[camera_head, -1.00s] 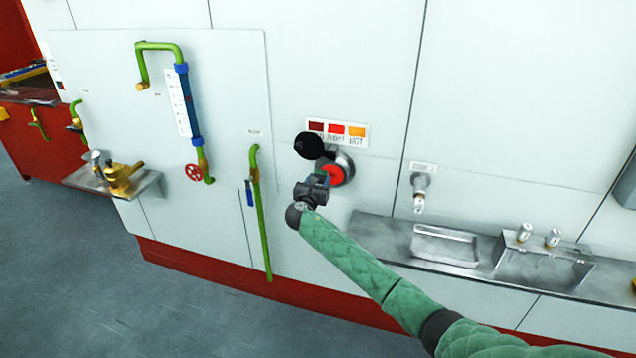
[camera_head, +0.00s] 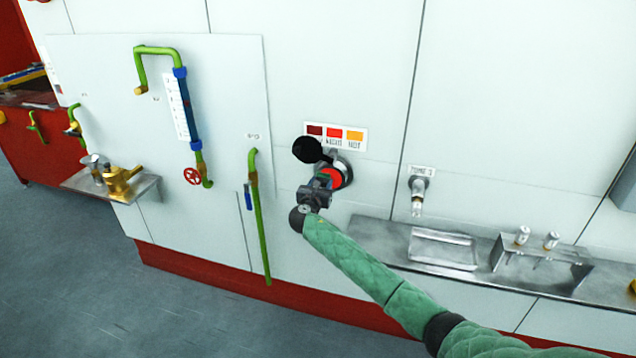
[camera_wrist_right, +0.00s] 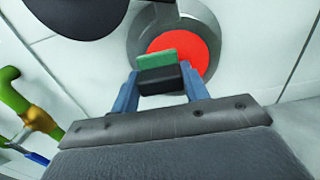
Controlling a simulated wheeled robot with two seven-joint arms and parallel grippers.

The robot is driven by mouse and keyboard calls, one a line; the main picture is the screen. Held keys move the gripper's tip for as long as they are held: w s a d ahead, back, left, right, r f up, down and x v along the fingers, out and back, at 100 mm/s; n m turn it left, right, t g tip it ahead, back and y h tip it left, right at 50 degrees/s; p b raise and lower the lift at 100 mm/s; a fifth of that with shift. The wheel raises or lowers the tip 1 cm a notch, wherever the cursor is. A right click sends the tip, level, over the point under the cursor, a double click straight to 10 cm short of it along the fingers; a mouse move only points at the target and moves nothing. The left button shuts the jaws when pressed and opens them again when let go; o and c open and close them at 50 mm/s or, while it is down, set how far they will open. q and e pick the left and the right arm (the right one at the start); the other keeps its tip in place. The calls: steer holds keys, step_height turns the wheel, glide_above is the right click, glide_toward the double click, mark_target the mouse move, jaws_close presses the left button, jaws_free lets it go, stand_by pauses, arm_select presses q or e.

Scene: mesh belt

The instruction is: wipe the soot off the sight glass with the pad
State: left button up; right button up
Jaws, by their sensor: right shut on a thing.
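The sight glass (camera_head: 335,177) is a round red glowing pane in a grey metal ring on the white wall. A round black cover (camera_head: 307,150) stands off its upper left side. My right gripper (camera_head: 320,183) is in front of the glass, covering its lower left part. In the right wrist view the gripper (camera_wrist_right: 163,88) is shut on the pad (camera_wrist_right: 158,62), a small block with a green face and dark backing. The pad overlaps the lower part of the red glass (camera_wrist_right: 190,48); I cannot tell whether it touches. No soot is clear on the visible red. My left gripper is not in view.
A colour chart label (camera_head: 336,135) is above the glass. A steel shelf (camera_head: 380,233) with a shallow tray (camera_head: 441,250) and a rack (camera_head: 541,262) runs along the lower right. Green pipes (camera_head: 260,215) and a red valve wheel (camera_head: 192,176) are on the left.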

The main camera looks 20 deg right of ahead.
mark_target(339, 179)
steer(key=shift+s+d+r+p, duration=0.1)
steer(key=shift+s+d+p, duration=0.4)
steer(key=shift+s+d, duration=0.3)
steer(key=shift+s+d+p, duration=0.35)
steer(key=shift+d+p, duration=0.1)
steer(key=shift+d, duration=0.35)
steer(key=shift+s+d+p, duration=0.35)
steer(key=shift+d+p, duration=0.05)
steer(key=shift+d, duration=0.35)
steer(key=shift+s, duration=0.1)
steer(key=shift+a, duration=0.1)
steer(key=shift+w+a, duration=1.1)
steer(key=shift+a, duration=0.2)
steer(key=shift+w+a+b, duration=0.25)
steer(key=shift+w+a, duration=0.2)
steer(key=shift+a, duration=0.3)
steer(key=shift+w+a+b, duration=0.2)
steer(key=shift+w+a, duration=0.2)
steer(key=shift+a, duration=0.3)
